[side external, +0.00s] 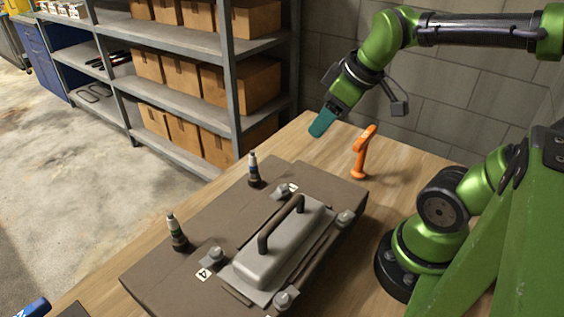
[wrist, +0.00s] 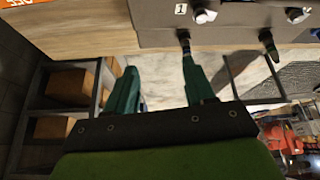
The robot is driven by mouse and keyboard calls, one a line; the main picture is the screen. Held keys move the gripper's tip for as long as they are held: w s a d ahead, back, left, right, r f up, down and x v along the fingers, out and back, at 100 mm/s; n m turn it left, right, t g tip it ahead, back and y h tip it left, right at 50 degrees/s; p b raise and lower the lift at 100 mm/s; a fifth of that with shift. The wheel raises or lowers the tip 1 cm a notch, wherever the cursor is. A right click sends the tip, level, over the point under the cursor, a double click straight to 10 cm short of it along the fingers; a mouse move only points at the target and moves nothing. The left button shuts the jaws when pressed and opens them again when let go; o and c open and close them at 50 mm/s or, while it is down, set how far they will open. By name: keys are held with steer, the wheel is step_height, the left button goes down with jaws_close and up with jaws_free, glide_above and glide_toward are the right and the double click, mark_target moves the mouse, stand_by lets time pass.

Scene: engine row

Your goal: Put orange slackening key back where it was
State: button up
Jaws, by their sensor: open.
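The orange slackening key (side external: 362,152) stands upright on the wooden table, near the back wall and behind the brown engine block. A piece of an orange thing (wrist: 17,4) with white marks shows at the top left edge of the wrist view, probably the same key. My gripper (side external: 322,122) is in the air to the left of the key in the side view, apart from it. In the wrist view its teal fingers (wrist: 158,65) are spread with nothing between them. The engine block (side external: 215,215) carries a grey cover (side external: 275,250) with a handle and several corner bolts.
Two dark upright plugs, one at the back (side external: 254,170) and one at the left (side external: 177,232), stand on the block. A number label (side external: 204,274) lies near a bolt. Metal shelves (side external: 190,87) with cardboard boxes stand behind. The table around the key looks clear.

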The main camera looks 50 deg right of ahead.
steer(key=a+m, duration=0.1)
steer(key=m, duration=0.1)
steer(key=s+a+m+t+y, duration=0.1)
steer(key=a+m, duration=0.2)
steer(key=a, duration=0.1)
steer(key=shift+s+a+r+m+t+y, duration=0.15)
steer(key=shift+s+m+t+y, duration=0.15)
steer(key=shift+s+m, duration=0.1)
